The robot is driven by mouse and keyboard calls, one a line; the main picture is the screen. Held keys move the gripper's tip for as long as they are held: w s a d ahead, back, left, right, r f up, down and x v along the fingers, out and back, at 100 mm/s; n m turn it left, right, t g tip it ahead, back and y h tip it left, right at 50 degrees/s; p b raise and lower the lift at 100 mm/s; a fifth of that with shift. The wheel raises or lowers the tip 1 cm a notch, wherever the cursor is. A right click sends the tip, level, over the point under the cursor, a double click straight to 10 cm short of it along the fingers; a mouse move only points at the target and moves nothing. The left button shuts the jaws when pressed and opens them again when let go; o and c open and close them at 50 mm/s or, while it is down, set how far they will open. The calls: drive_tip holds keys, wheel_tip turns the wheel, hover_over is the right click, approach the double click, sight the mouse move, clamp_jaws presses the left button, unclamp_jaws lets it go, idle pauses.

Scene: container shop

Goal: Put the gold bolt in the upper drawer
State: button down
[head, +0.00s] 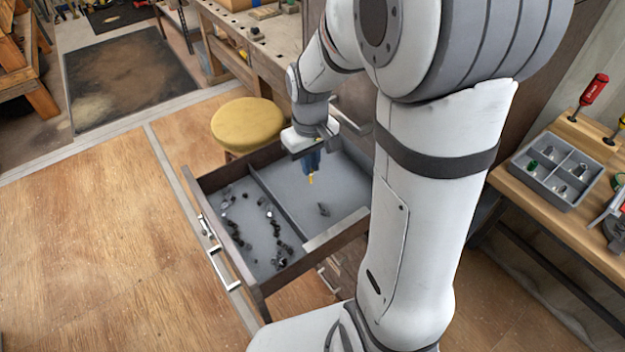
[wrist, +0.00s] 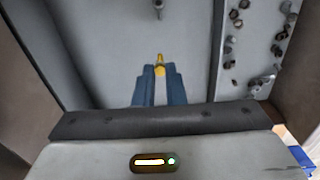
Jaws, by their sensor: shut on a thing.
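My gripper (head: 311,168) points down over the open upper drawer (head: 282,152). Its blue fingers are shut on the gold bolt (head: 310,180), whose tip sticks out below them. In the wrist view the gold bolt (wrist: 160,62) shows between the fingertips of my gripper (wrist: 159,72). The bolt is above the right compartment's grey floor; whether it touches the floor I cannot tell. A single dark bolt (head: 323,209) lies in that compartment, and it also shows at the top of the wrist view (wrist: 158,8).
A divider (head: 272,202) splits the drawer; its left compartment holds several dark nuts and bolts (head: 275,232). A yellow stool (head: 246,125) stands behind the drawer. At right, a bench (head: 578,225) carries a grey divided tray (head: 553,172) and a red screwdriver (head: 592,92).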

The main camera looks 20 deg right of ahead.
sight(311, 182)
drive_tip(key=shift+f, duration=2.45)
drive_tip(key=shift+f, duration=0.15)
drive_tip(key=c, duration=1.5)
unclamp_jaws()
